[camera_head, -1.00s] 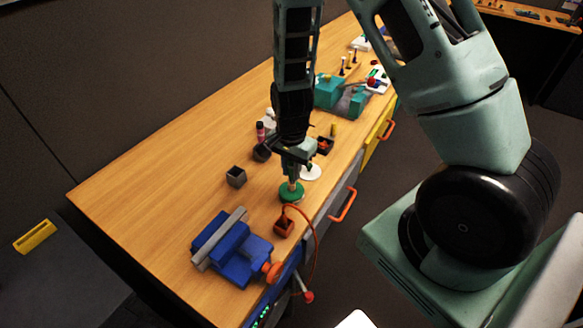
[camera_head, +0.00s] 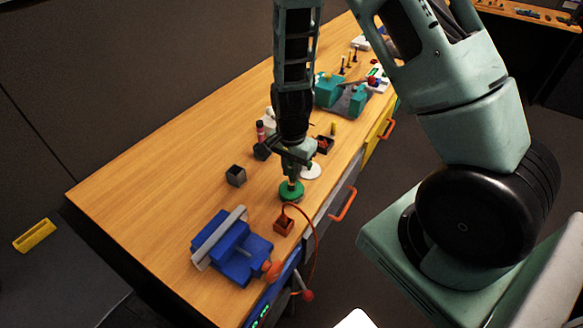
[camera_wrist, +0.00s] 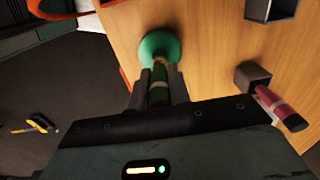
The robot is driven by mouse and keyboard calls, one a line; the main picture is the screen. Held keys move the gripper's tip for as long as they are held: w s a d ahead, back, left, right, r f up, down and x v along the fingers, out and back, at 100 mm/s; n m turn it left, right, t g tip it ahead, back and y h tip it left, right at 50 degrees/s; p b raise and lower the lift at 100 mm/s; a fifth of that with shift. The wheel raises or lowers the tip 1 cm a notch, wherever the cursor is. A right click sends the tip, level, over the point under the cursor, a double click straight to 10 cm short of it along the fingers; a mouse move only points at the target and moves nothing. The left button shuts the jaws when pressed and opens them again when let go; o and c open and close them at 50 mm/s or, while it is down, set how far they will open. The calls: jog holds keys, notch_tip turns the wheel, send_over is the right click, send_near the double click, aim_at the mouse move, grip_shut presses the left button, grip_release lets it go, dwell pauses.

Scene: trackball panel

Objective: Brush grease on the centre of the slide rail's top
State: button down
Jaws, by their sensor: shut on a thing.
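My gripper (camera_head: 292,173) is shut on a thin dark green handle with a pale band, which looks like a brush (camera_wrist: 158,88). It stands upright over a round green pot (camera_head: 291,191) on the bench, also seen in the wrist view (camera_wrist: 160,46). The brush's lower end meets the pot, but its bristles and any grease are hidden.
A red-brown block (camera_head: 284,225) with an orange cable sits between pot and vise. A small dark open box (camera_head: 236,176) stands left of the pot. A pink bottle (camera_head: 260,132) and teal fixture (camera_head: 330,90) are farther back. The bench's left side is clear.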

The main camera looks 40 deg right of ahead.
dwell(0.5)
notch_tip(320, 180, up, 7)
jog(key=p, duration=0.6)
dwell(0.9)
